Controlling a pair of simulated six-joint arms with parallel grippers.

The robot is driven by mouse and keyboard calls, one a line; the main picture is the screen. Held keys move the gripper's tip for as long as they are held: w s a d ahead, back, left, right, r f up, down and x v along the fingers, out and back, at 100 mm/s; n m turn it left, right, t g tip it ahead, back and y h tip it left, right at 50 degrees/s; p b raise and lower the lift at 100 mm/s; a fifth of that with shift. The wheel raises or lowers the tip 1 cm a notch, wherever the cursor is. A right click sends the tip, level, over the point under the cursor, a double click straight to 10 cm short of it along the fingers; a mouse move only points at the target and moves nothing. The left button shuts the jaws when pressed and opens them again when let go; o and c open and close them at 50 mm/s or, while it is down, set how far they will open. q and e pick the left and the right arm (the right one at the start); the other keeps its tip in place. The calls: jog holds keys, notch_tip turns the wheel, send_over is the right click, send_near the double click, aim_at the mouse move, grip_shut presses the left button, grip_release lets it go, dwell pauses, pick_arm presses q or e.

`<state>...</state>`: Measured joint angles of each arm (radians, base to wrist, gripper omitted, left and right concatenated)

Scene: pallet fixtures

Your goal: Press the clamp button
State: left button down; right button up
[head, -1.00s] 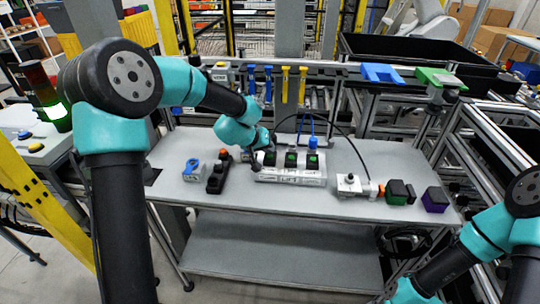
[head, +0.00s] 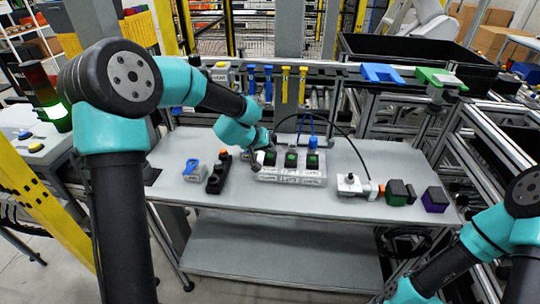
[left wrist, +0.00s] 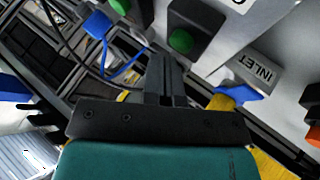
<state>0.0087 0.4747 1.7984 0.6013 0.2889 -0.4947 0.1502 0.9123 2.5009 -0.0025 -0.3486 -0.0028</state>
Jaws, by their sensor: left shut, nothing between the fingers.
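A pale box (head: 292,178) with several black-housed units stands on the bench in the head view. Its left unit (head: 270,157), middle unit (head: 291,157) and right unit (head: 312,161) have green buttons. Their labels are too small to read, so I cannot tell which is the clamp button. My left gripper (head: 254,165) is at the box's left end, partly hidden by my wrist. In the left wrist view its fingers (left wrist: 163,75) are shut and empty, with a green button (left wrist: 181,40) beyond their tips; contact cannot be told. My right gripper is out of view.
A metal fitting (head: 350,184), a green-black cube (head: 398,193) and a purple cube (head: 435,199) are at right. A black cable arches behind. The bench front is clear.

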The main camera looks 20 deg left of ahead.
pick_arm(q)
jog(key=shift+f, duration=0.2)
jog(key=shift+f, duration=0.25)
jog(key=shift+r, duration=0.4)
dwell(0.5)
jog(key=shift+r, duration=3.05)
